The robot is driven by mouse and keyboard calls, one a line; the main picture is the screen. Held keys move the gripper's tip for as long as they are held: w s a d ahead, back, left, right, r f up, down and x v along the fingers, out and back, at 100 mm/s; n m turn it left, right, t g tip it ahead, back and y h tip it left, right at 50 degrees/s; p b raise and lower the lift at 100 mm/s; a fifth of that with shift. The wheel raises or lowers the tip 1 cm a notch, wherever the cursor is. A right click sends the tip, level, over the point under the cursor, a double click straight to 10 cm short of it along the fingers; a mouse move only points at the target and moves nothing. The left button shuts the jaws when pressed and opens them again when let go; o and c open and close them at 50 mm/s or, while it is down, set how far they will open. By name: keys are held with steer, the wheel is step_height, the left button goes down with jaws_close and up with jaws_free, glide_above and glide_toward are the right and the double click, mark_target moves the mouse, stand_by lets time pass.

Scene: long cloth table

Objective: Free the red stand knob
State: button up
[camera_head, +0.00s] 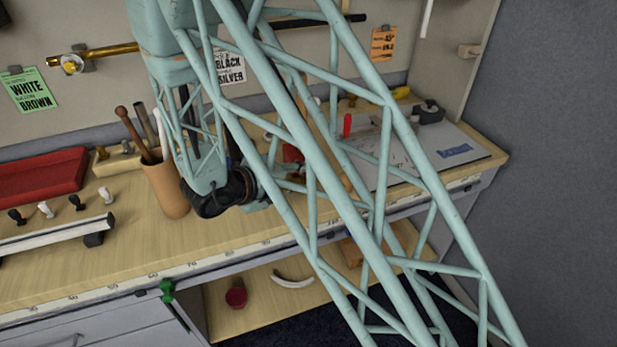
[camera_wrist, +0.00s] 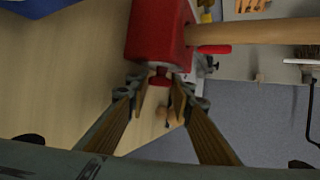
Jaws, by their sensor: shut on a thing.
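The red stand block (camera_wrist: 160,32) is at the top centre of the wrist view, with a wooden rod (camera_wrist: 255,31) running right from it. The small red knob (camera_wrist: 158,79) sticks out of the block's near face. My gripper (camera_wrist: 158,97) has its two wood-toned fingers on either side of the knob, closed on it. In the head view the red stand block (camera_head: 292,153) shows only in part behind my arm's pale lattice, and the knob cannot be made out there.
On the bench, a brown cup (camera_head: 166,190) with tools and a red tray (camera_head: 42,178) stand left. A grey board (camera_head: 445,150) lies right, near the wall. A lower shelf holds a red pot (camera_head: 236,297) and a white curved piece (camera_head: 292,282).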

steer(key=shift+h, duration=0.3)
stand_by(0.4)
steer(key=o, duration=0.9)
steer(key=shift+f+t, duration=0.1)
steer(key=shift+t, duration=0.2)
steer(key=shift+s+a, duration=0.1)
steer(key=shift+v, duration=3.85)
